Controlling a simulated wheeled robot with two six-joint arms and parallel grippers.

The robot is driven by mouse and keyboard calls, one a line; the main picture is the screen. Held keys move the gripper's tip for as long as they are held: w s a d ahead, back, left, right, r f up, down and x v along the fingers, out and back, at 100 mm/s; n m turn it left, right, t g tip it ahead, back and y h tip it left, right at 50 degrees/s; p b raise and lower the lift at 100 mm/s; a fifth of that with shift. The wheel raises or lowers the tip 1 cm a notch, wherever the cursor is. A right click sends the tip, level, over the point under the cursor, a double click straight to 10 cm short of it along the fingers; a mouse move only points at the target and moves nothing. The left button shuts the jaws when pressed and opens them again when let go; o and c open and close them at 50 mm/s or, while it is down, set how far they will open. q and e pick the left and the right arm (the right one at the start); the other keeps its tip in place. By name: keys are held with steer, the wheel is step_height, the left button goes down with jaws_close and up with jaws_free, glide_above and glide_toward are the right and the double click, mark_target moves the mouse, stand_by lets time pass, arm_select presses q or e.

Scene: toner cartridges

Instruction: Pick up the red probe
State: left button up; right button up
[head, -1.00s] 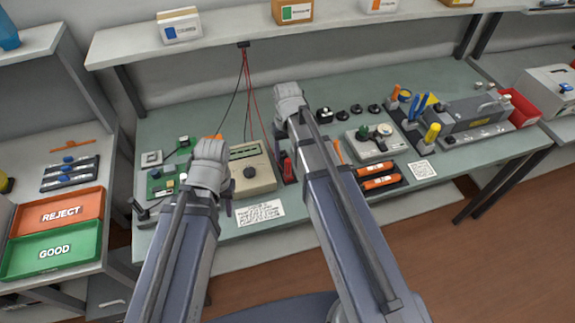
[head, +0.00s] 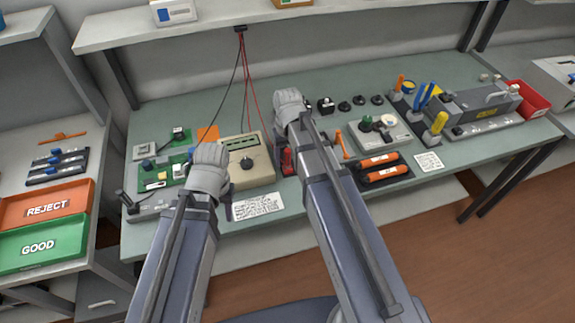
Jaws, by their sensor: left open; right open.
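The red probe (head: 287,161) stands in a dark holder just right of the beige meter (head: 255,172). My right forearm partly covers it. My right gripper (head: 289,103) is above and beyond the probe in the head view, apart from it as far as I can tell; its fingers are mostly hidden behind the wrist. My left gripper (head: 210,163) is at the left side of the meter, seen from behind, with nothing visible in it. Both are open. A dark upright piece (head: 228,207) shows beside my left wrist, at the meter's left edge.
Red and black leads (head: 248,95) hang from the shelf (head: 200,32) behind the meter. Green circuit boards (head: 178,158) lie on the left. A paper label (head: 257,206) lies at the front.

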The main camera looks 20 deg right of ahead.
steer(key=shift+f, duration=0.5)
steer(key=shift+r, duration=0.1)
jaws_close()
